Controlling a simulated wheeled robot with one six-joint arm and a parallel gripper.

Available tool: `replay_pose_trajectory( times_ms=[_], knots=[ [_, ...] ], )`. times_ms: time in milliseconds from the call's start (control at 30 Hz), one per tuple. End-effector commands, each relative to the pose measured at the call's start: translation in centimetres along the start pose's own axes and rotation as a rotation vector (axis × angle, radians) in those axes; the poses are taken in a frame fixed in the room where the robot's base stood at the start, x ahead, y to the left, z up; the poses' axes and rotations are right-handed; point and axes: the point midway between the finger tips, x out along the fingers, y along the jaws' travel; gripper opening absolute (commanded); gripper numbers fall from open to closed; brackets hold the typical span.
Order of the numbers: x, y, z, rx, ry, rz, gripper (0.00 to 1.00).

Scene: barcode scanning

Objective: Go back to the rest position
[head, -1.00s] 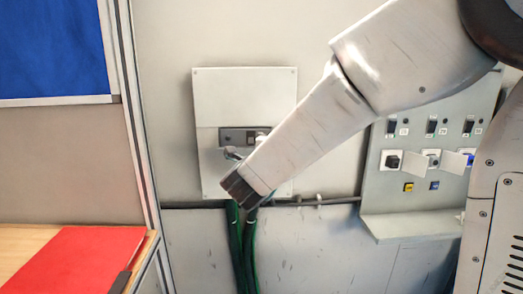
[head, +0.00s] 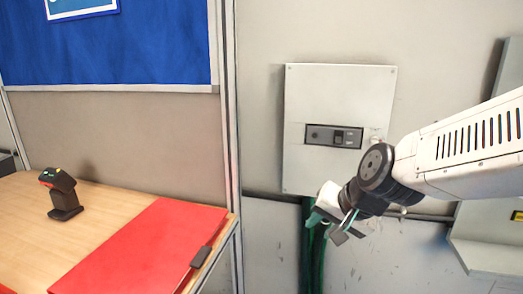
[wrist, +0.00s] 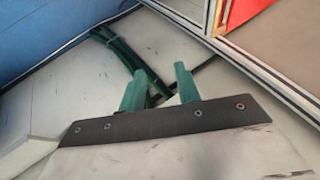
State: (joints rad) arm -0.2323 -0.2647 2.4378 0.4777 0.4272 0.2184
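My gripper (head: 331,224) is at the right of the head view, in front of the lower edge of a grey wall box (head: 340,90). Its two green fingers are apart with nothing held between them. The wrist view also shows the open gripper (wrist: 159,82), with green cables (wrist: 128,55) beyond the fingers. My arm comes in from the right edge of the head view and is bent at the wrist.
A wooden table (head: 110,205) at the left carries a black scanner on a stand (head: 62,195) and a red folder (head: 150,250). A metal post (head: 228,100) stands between table and wall box. A grey control panel (head: 490,225) is partly behind my arm.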

Motion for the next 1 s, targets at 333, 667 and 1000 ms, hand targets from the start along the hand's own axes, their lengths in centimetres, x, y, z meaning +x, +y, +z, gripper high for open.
replay_pose_trajectory(
  times_ms=[333, 667, 1000],
  knots=[
    [-12.1, 12.0, 10.2, -0.400, -0.419, 0.320, 0.33],
    [-16.8, 15.1, 11.2, -0.387, -0.343, 0.403, 0.33],
    [-16.9, 15.1, 11.1, -0.378, -0.335, 0.403, 0.33]
  ],
)
